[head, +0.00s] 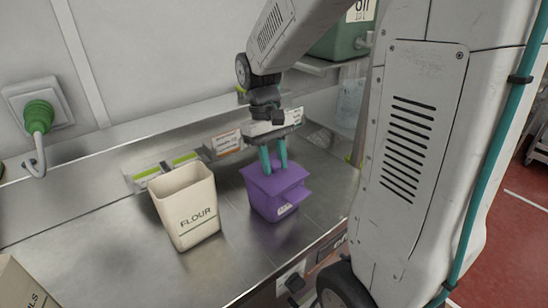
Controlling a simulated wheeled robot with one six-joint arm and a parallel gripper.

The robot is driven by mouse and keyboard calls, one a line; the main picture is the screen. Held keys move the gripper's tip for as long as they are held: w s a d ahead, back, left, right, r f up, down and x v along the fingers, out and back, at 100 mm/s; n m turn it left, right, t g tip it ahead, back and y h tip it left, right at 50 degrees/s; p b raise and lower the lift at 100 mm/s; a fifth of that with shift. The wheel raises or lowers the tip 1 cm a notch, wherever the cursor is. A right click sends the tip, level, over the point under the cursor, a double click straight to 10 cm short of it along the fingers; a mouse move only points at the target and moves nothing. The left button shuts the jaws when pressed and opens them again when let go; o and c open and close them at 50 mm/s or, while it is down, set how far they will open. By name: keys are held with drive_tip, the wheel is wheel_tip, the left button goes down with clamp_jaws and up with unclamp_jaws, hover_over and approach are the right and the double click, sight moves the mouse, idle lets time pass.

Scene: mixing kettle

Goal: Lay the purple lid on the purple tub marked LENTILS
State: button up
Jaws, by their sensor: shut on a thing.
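The purple tub (272,208) stands on the steel counter right of the middle. A small pale label shows on its front, too small to read. The purple lid (268,180) is at the tub's top, between the teal fingers of my gripper (272,164). My gripper points down and is shut on the lid. A purple edge juts out at the tub's right side. Lid and tub share one colour, so I cannot tell whether the lid rests on the rim or hangs just above it.
A cream tub marked FLOUR (185,208) stands open left of the purple tub. Another cream box (22,285), its lettering cut off, is at the bottom left corner. Small labelled holders (222,144) line the back. The counter (110,250) is bare at front left.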

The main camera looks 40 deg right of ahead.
sight(275, 163)
drive_tip(key=shift+f, duration=0.2)
idle(0.3)
drive_tip(key=o, duration=1.5)
drive_tip(key=shift+o, duration=0.2)
drive_tip(key=shift+v, duration=3.5)
drive_tip(key=shift+w, duration=0.1)
drive_tip(key=shift+s+a+f, duration=0.15)
drive_tip(key=shift+s+f, duration=0.4)
drive_tip(key=shift+s, duration=0.05)
drive_tip(key=s+a+r+n+t, duration=0.1)
drive_tip(key=s+a+t, duration=0.3)
drive_tip(key=s, duration=1.2)
drive_tip(key=shift+a+r+t, duration=0.4)
drive_tip(key=shift+a+r, duration=0.2)
drive_tip(key=shift+a, duration=1.55)
